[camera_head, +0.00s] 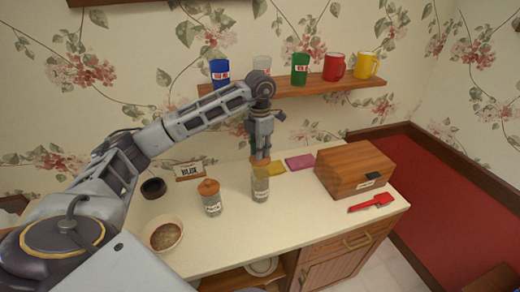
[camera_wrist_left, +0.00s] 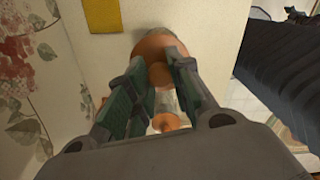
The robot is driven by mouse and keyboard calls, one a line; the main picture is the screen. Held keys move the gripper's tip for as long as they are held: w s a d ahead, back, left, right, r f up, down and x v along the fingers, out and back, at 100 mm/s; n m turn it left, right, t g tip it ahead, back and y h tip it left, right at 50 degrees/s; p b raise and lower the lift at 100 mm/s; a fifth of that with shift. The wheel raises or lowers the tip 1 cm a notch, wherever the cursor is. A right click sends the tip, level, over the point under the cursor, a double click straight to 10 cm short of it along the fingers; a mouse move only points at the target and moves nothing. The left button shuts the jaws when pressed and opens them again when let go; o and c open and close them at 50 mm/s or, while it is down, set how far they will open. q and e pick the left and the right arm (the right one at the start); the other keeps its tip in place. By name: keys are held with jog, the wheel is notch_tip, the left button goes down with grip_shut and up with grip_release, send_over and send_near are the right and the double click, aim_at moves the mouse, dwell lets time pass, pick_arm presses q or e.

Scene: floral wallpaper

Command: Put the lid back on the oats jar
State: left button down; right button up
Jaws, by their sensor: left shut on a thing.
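A clear glass jar (camera_head: 260,188) with a small white label stands upright on the counter. An orange-brown lid (camera_head: 260,162) is at its mouth; whether it is fully seated I cannot tell. My left gripper (camera_head: 260,155) points down from above, shut on this lid. In the left wrist view the lid (camera_wrist_left: 157,47) is between the fingertips (camera_wrist_left: 160,65), with the glass jar (camera_wrist_left: 158,28) partly showing beyond it. A second jar (camera_head: 212,205) stands to the left with its own lid (camera_head: 208,187) on. The labels are too small to read surely. My right gripper is not in view.
A wooden box (camera_head: 350,178) stands right, with a red utensil (camera_head: 371,202) before it. A yellow pad (camera_head: 275,167) and a pink pad (camera_head: 299,162) lie behind the jar. A bowl (camera_head: 164,236) and dark round object (camera_head: 153,188) are left. A mug shelf (camera_head: 310,88) hangs behind.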

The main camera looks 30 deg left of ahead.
aim_at(260, 164)
pick_arm(q)
jog(key=shift+f+b, duration=1.1)
jog(key=shift+f, duration=0.8)
jog(key=shift+f+b, duration=0.75)
jog(key=shift+f, duration=0.4)
jog(key=shift+f, duration=0.15)
dwell(0.8)
dwell(0.3)
jog(key=c, duration=1.2)
grip_release()
